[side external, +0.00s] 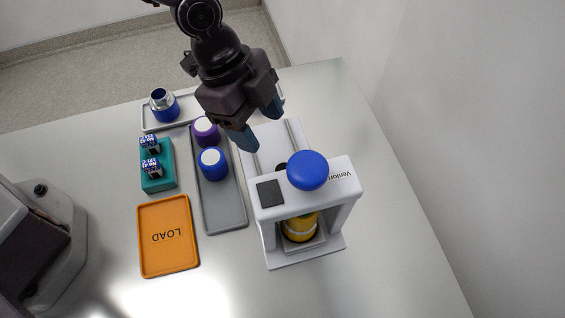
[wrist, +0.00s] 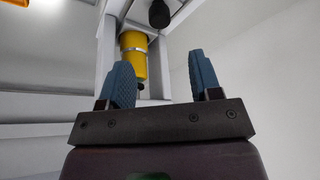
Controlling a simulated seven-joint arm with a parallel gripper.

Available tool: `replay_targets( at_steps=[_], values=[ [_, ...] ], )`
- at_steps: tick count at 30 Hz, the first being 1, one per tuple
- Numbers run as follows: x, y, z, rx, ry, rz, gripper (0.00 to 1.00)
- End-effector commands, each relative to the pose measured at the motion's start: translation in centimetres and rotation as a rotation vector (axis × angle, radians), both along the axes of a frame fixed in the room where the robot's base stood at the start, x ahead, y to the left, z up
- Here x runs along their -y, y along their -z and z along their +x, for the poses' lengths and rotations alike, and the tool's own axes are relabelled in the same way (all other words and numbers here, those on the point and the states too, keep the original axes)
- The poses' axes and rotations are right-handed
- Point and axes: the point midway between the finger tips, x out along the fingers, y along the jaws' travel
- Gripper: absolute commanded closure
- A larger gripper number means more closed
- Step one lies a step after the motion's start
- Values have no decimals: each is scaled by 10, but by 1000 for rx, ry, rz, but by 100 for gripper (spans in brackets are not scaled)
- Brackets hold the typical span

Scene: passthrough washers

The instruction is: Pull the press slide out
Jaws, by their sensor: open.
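The white press (side external: 340,178) has a blue round knob (side external: 307,170) on top and a dark square pad on its top plate. A yellow cylinder (side external: 299,229) with a pale band stands inside its frame, on a light plate (side external: 318,243) that looks like the slide. The yellow cylinder also shows in the wrist view (wrist: 138,66), left of centre, beyond the fingers. A small dark part (side external: 281,167) shows behind the press and may be a handle; its shape is partly hidden. My gripper (side external: 260,122) is open and empty, above the rear of the press base.
Left of the press, a grey tray (side external: 228,205) holds a purple-sided and a blue-sided round container. An orange LOAD tray (side external: 168,260), a teal block (side external: 158,180) with labelled pieces, and a rear tray with a blue-and-metal part stand further left. The table right of the press is clear.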

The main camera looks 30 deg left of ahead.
Motion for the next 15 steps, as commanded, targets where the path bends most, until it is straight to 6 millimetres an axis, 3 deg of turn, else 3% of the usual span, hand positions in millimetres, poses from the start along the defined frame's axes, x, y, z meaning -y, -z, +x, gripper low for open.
replay_targets(
  at_steps=[9, 15],
  values=[
    [26, 63, -1, -4, 0, 2, 42],
    [37, 89, -1, -4, -2, 2, 42]
  ],
)
